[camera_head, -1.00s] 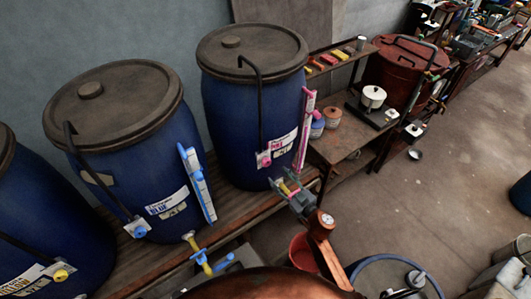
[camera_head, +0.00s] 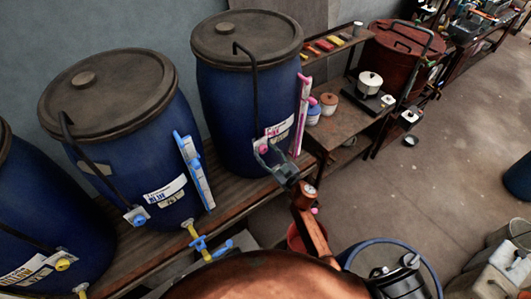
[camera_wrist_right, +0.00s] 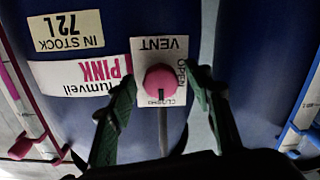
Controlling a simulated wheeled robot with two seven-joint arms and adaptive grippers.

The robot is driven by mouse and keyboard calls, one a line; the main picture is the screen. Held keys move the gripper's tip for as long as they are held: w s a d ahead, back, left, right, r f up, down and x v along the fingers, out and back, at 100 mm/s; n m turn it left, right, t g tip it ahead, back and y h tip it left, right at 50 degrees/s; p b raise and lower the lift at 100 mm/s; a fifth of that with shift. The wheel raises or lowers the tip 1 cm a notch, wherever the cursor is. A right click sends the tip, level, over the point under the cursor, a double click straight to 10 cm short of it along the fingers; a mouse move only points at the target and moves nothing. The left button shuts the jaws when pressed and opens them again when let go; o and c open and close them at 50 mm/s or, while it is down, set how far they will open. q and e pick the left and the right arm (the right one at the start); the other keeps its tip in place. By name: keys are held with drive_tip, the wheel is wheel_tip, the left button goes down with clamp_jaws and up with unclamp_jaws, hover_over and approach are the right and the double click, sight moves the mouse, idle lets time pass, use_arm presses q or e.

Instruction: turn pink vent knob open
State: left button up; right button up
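The pink vent knob (camera_head: 263,149) is on the front of the blue drum with the pink label (camera_head: 279,128). In the right wrist view the round knob (camera_wrist_right: 161,81) sits on a white plate marked VENT, OPEN and CLOSED, seen upside down. A small light mark on the knob appears on the side toward CLOSED. My right gripper (camera_head: 274,160) is at the knob. In the wrist view its green fingers (camera_wrist_right: 163,84) are open, one on each side of the knob, with visible gaps. My left gripper is not in view.
A pink gauge strip (camera_head: 302,114) stands right of the knob on the same drum. The blue-label drum (camera_head: 125,130) with its yellow-and-blue tap (camera_head: 199,243) stands to the left. A small table (camera_head: 345,122) with jars and a pot is to the right.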

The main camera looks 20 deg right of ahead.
drive_tip(key=c, duration=0.6)
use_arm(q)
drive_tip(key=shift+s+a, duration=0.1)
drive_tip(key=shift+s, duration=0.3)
use_arm(e)
drive_tip(key=c, duration=0.5)
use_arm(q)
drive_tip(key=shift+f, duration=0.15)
use_arm(e)
drive_tip(key=shift+n, duration=0.3)
drive_tip(key=n+b, duration=0.1)
drive_tip(key=n, duration=0.2)
drive_tip(key=shift+f+n+b, duration=0.1)
drive_tip(key=shift+n+b, duration=0.2)
drive_tip(key=shift+b, duration=0.05)
drive_tip(key=n+b, duration=0.2)
drive_tip(key=n, duration=0.2)
drive_tip(key=shift+n, duration=0.3)
drive_tip(key=n+b, duration=0.2)
drive_tip(key=n, duration=0.3)
drive_tip(key=shift+b, duration=0.3)
use_arm(q)
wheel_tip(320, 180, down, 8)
drive_tip(key=b, duration=0.1)
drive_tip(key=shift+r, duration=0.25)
use_arm(e)
drive_tip(key=shift+n, duration=2)
